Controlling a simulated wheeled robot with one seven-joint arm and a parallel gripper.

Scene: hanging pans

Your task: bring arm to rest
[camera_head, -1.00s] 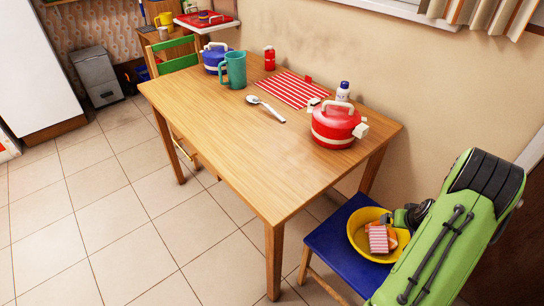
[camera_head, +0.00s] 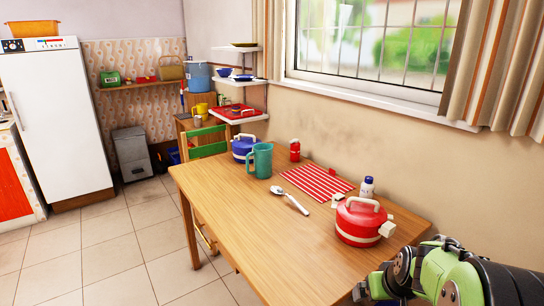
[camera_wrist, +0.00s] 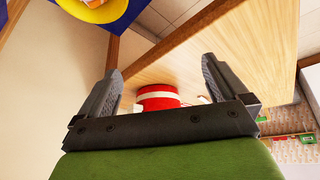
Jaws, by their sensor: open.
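My green and black arm (camera_head: 450,275) enters the head view at the lower right, beside the table's right corner. My gripper (camera_wrist: 161,65) is open in the wrist view, with its two dark fingers apart and nothing held between them. The red pot (camera_head: 362,222) with a white band stands on the wooden table (camera_head: 262,240). It also shows beyond the fingers in the wrist view (camera_wrist: 157,92), apart from them. In the head view my gripper's fingers are not clearly seen.
On the table are a white bottle (camera_head: 367,187), striped mat (camera_head: 317,183), spoon (camera_head: 290,200), teal jug (camera_head: 262,161), blue pot (camera_head: 243,147) and red shaker (camera_head: 295,150). A yellow bowl (camera_wrist: 90,8) sits on a blue chair (camera_wrist: 126,14). The wall and window stand behind. Floor at left is clear.

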